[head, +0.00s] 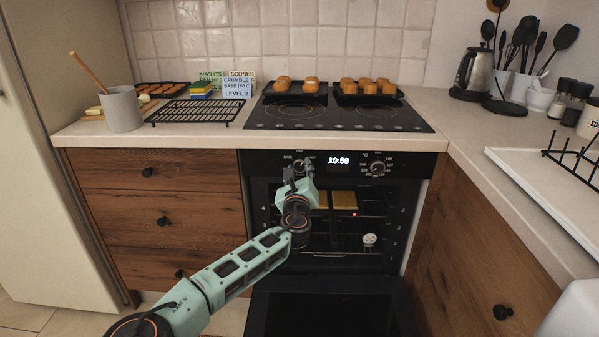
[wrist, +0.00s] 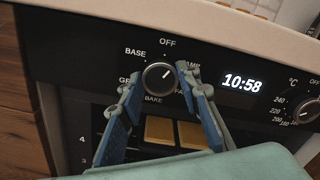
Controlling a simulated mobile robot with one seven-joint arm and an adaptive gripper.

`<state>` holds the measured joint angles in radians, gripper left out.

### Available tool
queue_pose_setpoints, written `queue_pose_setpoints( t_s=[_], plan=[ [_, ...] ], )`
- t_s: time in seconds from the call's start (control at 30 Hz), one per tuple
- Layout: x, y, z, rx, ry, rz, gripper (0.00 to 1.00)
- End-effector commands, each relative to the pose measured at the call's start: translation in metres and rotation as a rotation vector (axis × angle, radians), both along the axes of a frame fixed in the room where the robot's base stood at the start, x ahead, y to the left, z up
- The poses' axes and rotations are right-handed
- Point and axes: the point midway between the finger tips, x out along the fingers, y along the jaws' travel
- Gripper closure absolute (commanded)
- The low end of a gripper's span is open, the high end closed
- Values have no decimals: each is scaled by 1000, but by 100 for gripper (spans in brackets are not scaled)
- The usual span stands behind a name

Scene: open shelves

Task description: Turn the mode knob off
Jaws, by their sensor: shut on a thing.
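The mode knob (wrist: 159,76) is a round silver-rimmed dial on the black oven control panel (head: 262,161). OFF is printed above it, BASE at upper left, BAKE below and a partly covered LAMP label at upper right. Its white mark appears to point to the upper right, toward LAMP. My gripper (wrist: 159,79) has one finger on each side of the knob and is shut on it. In the head view my gripper (head: 298,172) is at the panel's left part and partly hides the knob.
The oven door (head: 330,312) hangs open below my arm, with yellow slabs (head: 343,200) and a white dial (head: 369,240) inside. A temperature knob (head: 378,168) is right of the 10:58 display (head: 338,160). Trays of buns (head: 368,86) stand on the hob above.

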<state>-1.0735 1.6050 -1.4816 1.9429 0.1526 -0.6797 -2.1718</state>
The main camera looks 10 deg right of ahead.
Motion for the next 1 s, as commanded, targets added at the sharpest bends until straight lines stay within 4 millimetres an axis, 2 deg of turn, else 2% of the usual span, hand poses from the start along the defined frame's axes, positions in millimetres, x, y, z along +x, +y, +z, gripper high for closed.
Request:
queue_pose_setpoints(
  t_s=[0.2, 0.5, 1.0],
  plan=[
    [1, 2, 1, -195, 35, 4, 93],
    [1, 2, 1, -392, 76, 3, 93],
    [1, 1, 1, -500, 97, 2, 93]
  ],
)
